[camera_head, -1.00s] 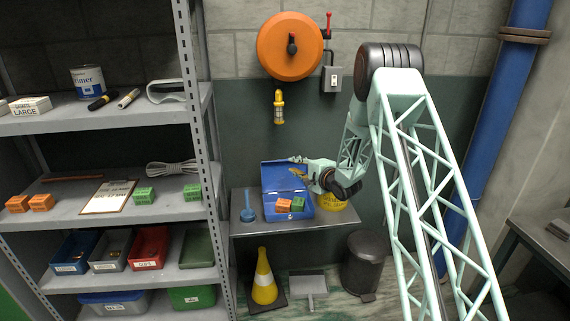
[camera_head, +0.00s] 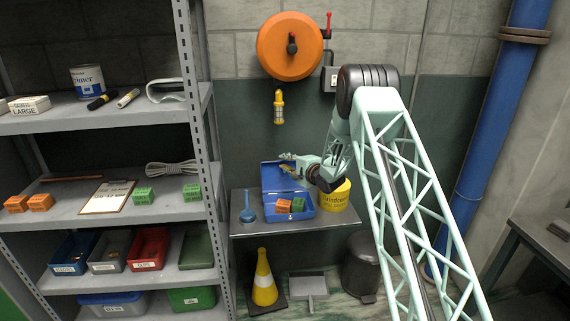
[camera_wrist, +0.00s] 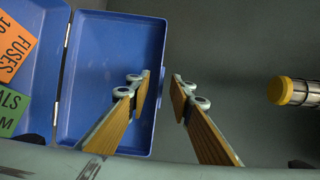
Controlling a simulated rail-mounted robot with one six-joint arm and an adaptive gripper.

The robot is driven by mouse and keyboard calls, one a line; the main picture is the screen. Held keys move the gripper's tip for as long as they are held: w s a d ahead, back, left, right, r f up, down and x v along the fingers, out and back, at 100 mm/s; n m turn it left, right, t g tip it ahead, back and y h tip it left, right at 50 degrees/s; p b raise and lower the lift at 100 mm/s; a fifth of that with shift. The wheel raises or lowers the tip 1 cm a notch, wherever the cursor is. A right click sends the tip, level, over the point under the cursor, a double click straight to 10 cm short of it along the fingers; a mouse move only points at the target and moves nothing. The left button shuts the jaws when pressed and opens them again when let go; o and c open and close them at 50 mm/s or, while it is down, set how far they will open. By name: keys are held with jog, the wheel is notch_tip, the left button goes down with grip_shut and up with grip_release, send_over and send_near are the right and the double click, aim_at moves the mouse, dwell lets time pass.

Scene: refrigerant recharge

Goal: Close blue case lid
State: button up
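The blue case (camera_head: 290,213) sits on the small grey wall shelf with its lid (camera_head: 271,177) raised at the back. An orange block (camera_head: 284,206) and a green block (camera_head: 298,205) lie inside it. In the wrist view the lid (camera_wrist: 95,60) fills the left half, with the hinges along its left side. My gripper (camera_head: 286,162) is at the lid's upper edge. In the wrist view my gripper (camera_wrist: 160,80) has its fingers apart, one over the lid and one past its right edge. I cannot tell whether either finger touches the lid.
A yellow tub (camera_head: 335,198) stands right of the case, and a blue round-based tool (camera_head: 248,207) stands left. A yellow lamp (camera_head: 279,107) hangs on the wall above; it also shows in the wrist view (camera_wrist: 292,91). Tall grey shelving (camera_head: 205,120) stands to the left.

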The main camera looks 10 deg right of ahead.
jog(key=shift+c, duration=0.2)
grip_shut()
